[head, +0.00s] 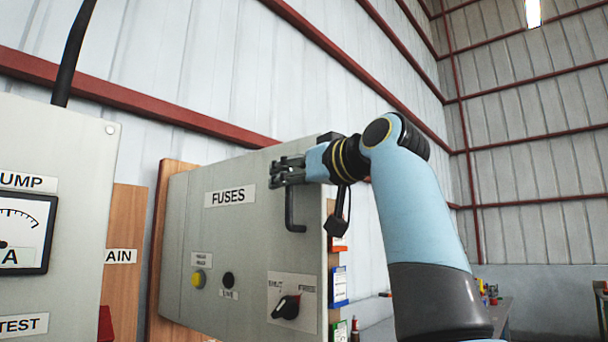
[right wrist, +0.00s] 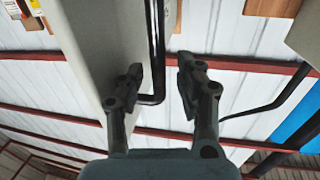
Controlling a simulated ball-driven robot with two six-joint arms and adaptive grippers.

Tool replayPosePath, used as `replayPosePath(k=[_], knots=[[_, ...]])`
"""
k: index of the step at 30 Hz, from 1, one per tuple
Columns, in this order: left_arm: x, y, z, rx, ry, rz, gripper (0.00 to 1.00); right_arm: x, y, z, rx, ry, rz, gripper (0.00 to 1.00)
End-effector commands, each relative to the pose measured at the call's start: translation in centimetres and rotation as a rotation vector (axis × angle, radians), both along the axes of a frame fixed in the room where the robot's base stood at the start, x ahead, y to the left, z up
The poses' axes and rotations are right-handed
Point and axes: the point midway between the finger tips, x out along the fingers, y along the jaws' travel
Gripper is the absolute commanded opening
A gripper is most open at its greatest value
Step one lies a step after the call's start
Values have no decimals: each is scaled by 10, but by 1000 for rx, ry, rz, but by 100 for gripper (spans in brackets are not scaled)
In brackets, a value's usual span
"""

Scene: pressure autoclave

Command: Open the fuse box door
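The grey fuse box door (head: 235,240) with its FUSES label faces me in the head view. Its black bar handle (head: 293,212) is near the right edge; the upper part is hidden by my right gripper (head: 287,172). In the right wrist view the handle (right wrist: 157,60) runs down and bends left at its lower end. My right gripper (right wrist: 158,80) is open, with the bar between its two fingers, closer to the left one. A gap shows between the bar and the right finger. I cannot tell whether the door is ajar. My left gripper is out of view.
A grey panel with a dial (head: 22,232) stands at the left. A yellow button (head: 198,279) and a black rotary switch (head: 287,307) sit low on the fuse box front. Small coloured items (head: 340,286) show beyond its right edge. A cluttered bench (head: 495,305) is farther right.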

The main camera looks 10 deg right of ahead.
Motion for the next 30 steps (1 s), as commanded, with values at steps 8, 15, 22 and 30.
replayPosePath(k=[8,15,22,30], knots=[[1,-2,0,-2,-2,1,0,-47,-29,-1,-3,-3,-4,36],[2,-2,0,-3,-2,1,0,-84,-53,-1,-4,-1,-5,36],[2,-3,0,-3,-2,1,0,-97,-59,-1,-3,1,-2,36],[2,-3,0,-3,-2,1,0,-97,-59,-1,-2,1,-2,36]])
